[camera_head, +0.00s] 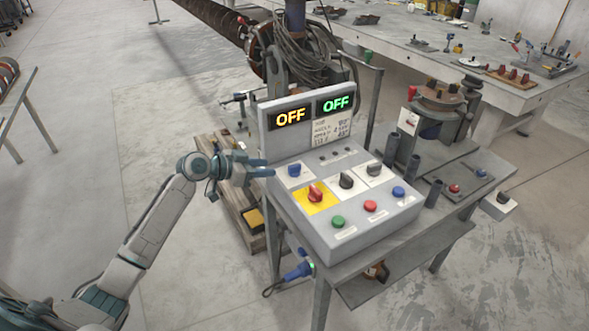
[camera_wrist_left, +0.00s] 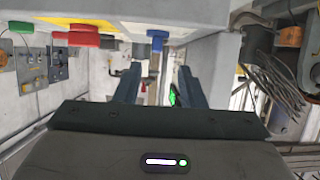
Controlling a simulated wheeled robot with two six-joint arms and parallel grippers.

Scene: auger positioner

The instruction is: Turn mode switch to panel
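The grey control box (camera_head: 345,228) carries several switches; their small labels are unreadable, so I cannot tell by text which one is the mode switch. A blue rotary knob (camera_head: 294,170) sits on a white plate at the upper left of its panel. My left gripper (camera_head: 269,167) is just left of this blue knob, fingers pointing at it. In the left wrist view the gripper (camera_wrist_left: 158,72) is open and empty, and the blue knob (camera_wrist_left: 157,36) shows beyond the gap between the fingers, apparently not gripped. My right gripper is not in view.
Beside the blue knob are a red knob (camera_head: 314,193) on a yellow plate, black knobs (camera_head: 347,181), and green (camera_head: 338,221), red (camera_head: 370,206) and blue (camera_head: 398,192) buttons. A display panel (camera_head: 307,115) reading OFF twice rises behind. Free floor lies left.

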